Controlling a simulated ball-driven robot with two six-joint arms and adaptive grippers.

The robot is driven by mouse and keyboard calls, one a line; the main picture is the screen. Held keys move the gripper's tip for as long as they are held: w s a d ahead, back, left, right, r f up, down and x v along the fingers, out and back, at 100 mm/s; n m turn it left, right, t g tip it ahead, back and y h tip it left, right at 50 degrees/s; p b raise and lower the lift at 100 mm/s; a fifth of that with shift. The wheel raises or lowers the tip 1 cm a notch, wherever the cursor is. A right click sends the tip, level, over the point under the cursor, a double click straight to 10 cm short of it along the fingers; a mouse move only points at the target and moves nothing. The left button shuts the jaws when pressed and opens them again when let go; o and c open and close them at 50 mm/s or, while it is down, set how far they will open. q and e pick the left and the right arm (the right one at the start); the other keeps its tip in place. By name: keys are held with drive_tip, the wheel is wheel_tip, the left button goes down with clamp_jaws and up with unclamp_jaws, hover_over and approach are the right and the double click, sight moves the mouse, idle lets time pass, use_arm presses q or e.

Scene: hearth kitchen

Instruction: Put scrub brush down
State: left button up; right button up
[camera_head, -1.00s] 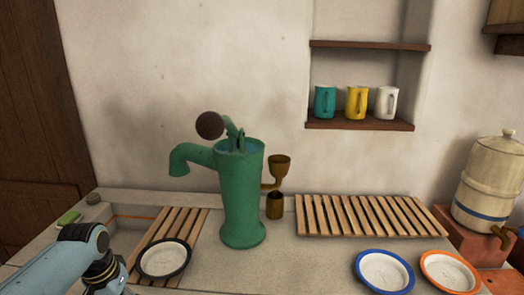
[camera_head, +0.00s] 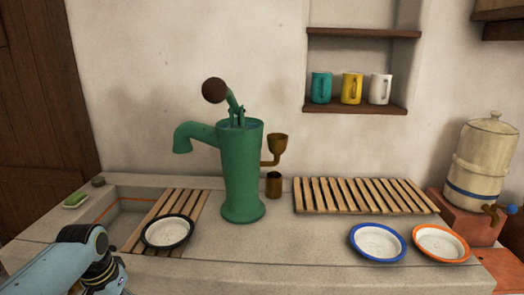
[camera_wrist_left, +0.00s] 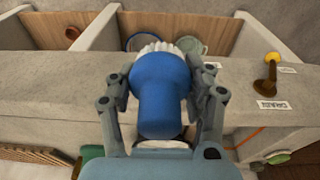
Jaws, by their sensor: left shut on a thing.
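The scrub brush (camera_wrist_left: 158,92) has a blue body with white bristles at its far end. In the left wrist view my left gripper (camera_wrist_left: 163,72) is shut on it, with a finger on each side. The brush is over the stone ledge (camera_wrist_left: 60,105), bristles towards the open compartments (camera_wrist_left: 65,32); I cannot tell its height above them. In the head view my left arm comes in at the lower left, but its gripper and the brush are out of frame. My right gripper is in neither view.
A green pump (camera_head: 241,170) stands on the stone counter. A black-rimmed plate (camera_head: 168,232) lies on a wooden rack by the sink (camera_head: 125,220). Blue-rimmed (camera_head: 378,243) and orange-rimmed (camera_head: 441,244) plates lie at the right.

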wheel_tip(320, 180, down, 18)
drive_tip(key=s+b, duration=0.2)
drive_tip(key=b, duration=1.5)
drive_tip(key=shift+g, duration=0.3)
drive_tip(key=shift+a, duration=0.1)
